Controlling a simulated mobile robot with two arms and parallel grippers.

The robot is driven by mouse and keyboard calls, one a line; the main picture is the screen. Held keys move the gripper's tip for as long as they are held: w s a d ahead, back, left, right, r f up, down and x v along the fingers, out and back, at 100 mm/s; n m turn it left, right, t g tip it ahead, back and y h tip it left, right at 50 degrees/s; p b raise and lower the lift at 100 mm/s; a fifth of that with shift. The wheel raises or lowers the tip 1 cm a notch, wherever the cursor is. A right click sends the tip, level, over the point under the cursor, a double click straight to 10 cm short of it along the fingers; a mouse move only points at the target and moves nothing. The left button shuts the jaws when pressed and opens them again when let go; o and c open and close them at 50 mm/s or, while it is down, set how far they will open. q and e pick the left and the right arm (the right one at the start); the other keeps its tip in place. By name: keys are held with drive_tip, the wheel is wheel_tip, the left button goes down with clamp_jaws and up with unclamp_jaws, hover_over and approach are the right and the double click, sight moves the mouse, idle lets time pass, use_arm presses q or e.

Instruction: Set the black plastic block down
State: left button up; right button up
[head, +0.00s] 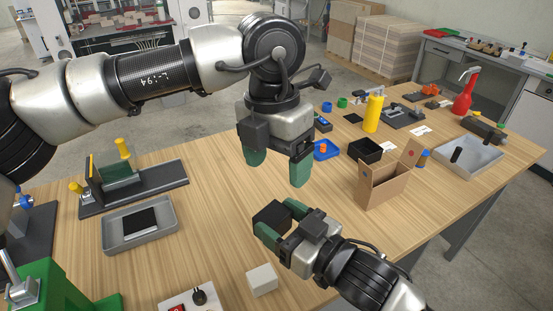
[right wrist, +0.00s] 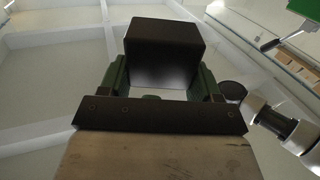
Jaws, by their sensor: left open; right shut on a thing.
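The black plastic block (head: 271,216) is held between the green fingers of my right gripper (head: 283,222), in the front middle of the table in the head view. In the right wrist view the block (right wrist: 164,52) fills the space between the fingers (right wrist: 163,80). I cannot tell from the head view how far it is above the table. My left gripper (head: 275,168) is open and empty, higher up and behind the block, with its fingers pointing down.
A white block (head: 262,280) sits in front of the right gripper. An open cardboard box (head: 386,187) stands to the right, near a black bin (head: 365,152). A grey tray (head: 110,236) lies at left. Bare wooden table (head: 215,215) shows left of the right gripper.

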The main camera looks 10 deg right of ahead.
sight(275, 212)
drive_tip(key=shift+a, duration=0.1)
drive_tip(key=shift+w+a, duration=0.1)
use_arm(q)
drive_tip(key=shift+m+t+y, duration=0.3)
drive_tip(key=shift+t, duration=0.1)
drive_tip(key=f, duration=1.2)
drive_tip(key=shift+w+a+f, duration=0.1)
drive_tip(key=shift+a, duration=0.1)
drive_tip(key=c, duration=1.1)
drive_tip(key=shift+o, duration=0.2)
use_arm(e)
drive_tip(key=o, duration=1)
